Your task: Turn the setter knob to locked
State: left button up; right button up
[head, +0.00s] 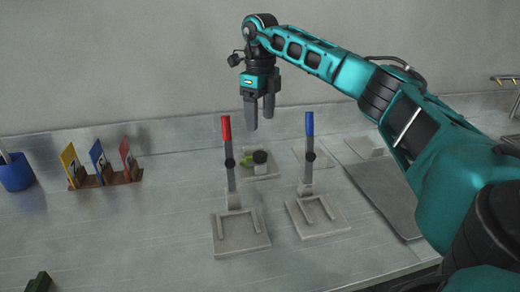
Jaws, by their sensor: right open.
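I cannot read from this view which position the knob is in. My left gripper is not in view.
The blue-handled lever (308,150) stands upright right of the red-handled one. Three coloured cards (98,160) in a holder and a blue cup (16,174) are at left. A grey flat panel (385,190) lies at right. The left-front bench is mostly clear.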

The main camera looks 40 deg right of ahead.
aim_at(260, 154)
notch_tip(260, 154, down, 10)
jog(key=shift+f+b, duration=0.25)
jog(key=shift+b, duration=0.25)
jog(key=c, duration=1.1)
